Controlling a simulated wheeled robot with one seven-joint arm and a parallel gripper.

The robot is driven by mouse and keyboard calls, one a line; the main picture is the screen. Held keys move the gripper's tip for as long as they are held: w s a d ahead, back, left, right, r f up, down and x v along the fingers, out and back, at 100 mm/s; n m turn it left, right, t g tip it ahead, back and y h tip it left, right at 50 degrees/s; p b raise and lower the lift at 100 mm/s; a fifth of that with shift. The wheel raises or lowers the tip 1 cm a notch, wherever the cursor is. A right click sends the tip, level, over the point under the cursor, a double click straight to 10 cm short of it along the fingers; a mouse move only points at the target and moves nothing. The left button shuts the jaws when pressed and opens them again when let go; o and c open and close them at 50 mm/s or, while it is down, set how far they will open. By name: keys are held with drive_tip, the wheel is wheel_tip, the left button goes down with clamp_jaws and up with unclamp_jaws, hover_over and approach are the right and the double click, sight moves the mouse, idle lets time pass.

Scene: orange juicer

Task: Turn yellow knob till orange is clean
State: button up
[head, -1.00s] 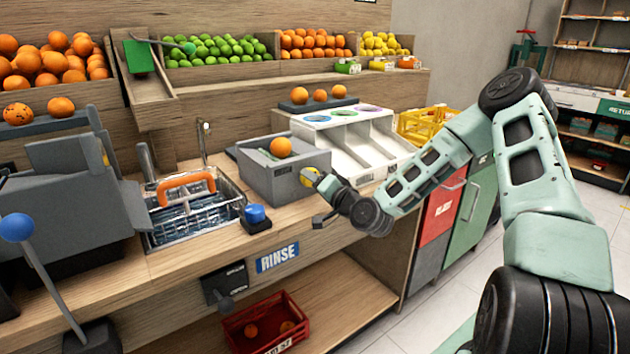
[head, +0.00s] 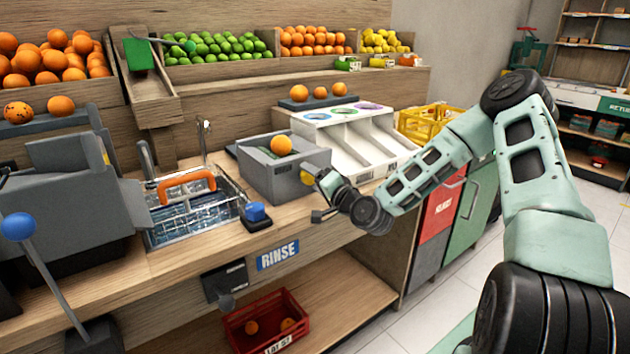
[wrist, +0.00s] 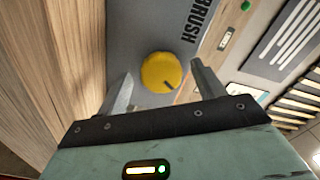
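The yellow knob (wrist: 161,72) is on the side of the grey brush box (head: 262,172), beside the word BRUSH. In the head view my gripper (head: 318,178) is at the right face of the box and largely covers the knob. The orange (head: 281,145) sits on top of the box; its cleanness is too small to tell.
A sink basin with an orange handle (head: 187,183) and a blue button (head: 255,212) stand left of the box. A white sorting chute (head: 350,140) is behind and right of it. A red crate (head: 268,326) is on the lower shelf.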

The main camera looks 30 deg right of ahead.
drive_tip(key=s+p, duration=0.9)
drive_tip(key=s, duration=0.8)
drive_tip(key=shift+s+d, duration=0.2)
drive_tip(key=shift+d, duration=0.1)
idle(0.8)
